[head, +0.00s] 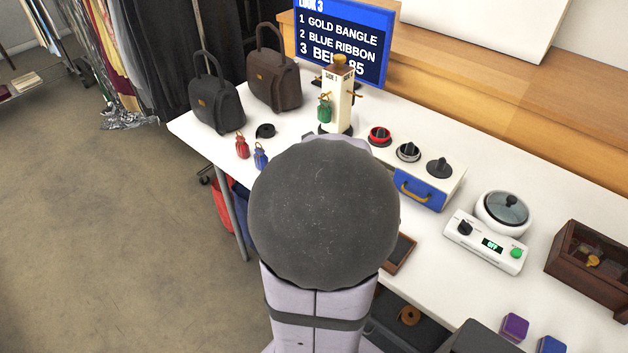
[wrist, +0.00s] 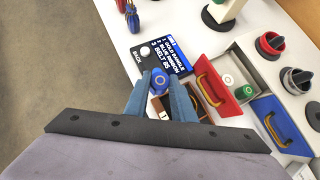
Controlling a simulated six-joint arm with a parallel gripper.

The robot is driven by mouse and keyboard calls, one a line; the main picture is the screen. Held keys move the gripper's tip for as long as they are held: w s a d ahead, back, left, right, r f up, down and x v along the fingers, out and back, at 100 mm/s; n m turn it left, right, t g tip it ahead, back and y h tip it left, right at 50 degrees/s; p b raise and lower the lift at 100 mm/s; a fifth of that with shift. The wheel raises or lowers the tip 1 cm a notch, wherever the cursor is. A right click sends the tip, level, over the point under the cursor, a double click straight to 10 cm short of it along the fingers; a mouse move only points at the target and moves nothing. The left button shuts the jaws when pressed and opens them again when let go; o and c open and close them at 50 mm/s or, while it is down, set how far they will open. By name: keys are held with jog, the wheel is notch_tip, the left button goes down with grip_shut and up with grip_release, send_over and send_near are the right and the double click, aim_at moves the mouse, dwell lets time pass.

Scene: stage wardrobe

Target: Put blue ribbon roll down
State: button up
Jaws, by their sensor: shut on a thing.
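The blue ribbon roll (wrist: 159,79) is between the two fingertips of my gripper (wrist: 160,84) in the wrist view. The gripper is shut on it. I cannot tell whether the roll touches anything below. In the head view my own arm hides the gripper and the roll.
An open red-fronted drawer (wrist: 219,84) holds a white roll (wrist: 227,80) and a green roll (wrist: 243,91). A brown tray (head: 400,254) lies beside my arm. A cream stand (head: 339,101), dark bags (head: 275,80) and a blue-fronted box (head: 425,192) stand on the white table.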

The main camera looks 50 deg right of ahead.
jog(key=shift+w, duration=0.1)
jog(key=shift+w+a+r, duration=0.1)
jog(key=shift+w+a, duration=0.05)
jog(key=shift+w, duration=0.05)
jog(key=w+a+n+t+y, duration=0.1)
jog(key=w+a+n+y, duration=0.2)
jog(key=w+a+n, duration=0.35)
jog(key=w+a+n+y, duration=0.35)
jog(key=w+a, duration=0.35)
jog(key=a, duration=0.5)
jog(key=s+d+m+g+h, duration=0.2)
jog(key=s+d+m+h, duration=0.15)
jog(key=d+m, duration=0.55)
jog(key=s+d+m+g+h, duration=0.1)
jog(key=s+d+m+h, duration=0.35)
jog(key=d, duration=0.75)
jog(key=s+d+r+m+g+h, duration=0.1)
jog(key=s+d+r+m+g, duration=0.1)
jog(key=s+m+g, duration=1.15)
jog(key=shift+s+d+f+m+t+b, duration=0.2)
jog(key=shift+s+f+t, duration=0.4)
jog(key=shift+f, duration=1.05)
jog(key=shift+s+a+f+m+t+b, duration=0.15)
jog(key=shift+s+f+t+b, duration=0.45)
jog(key=shift+f, duration=1.1)
jog(key=shift+s+d+f+m+t+p, duration=0.15)
jog(key=shift+s+f+t, duration=0.2)
jog(key=shift+s+f, duration=0.95)
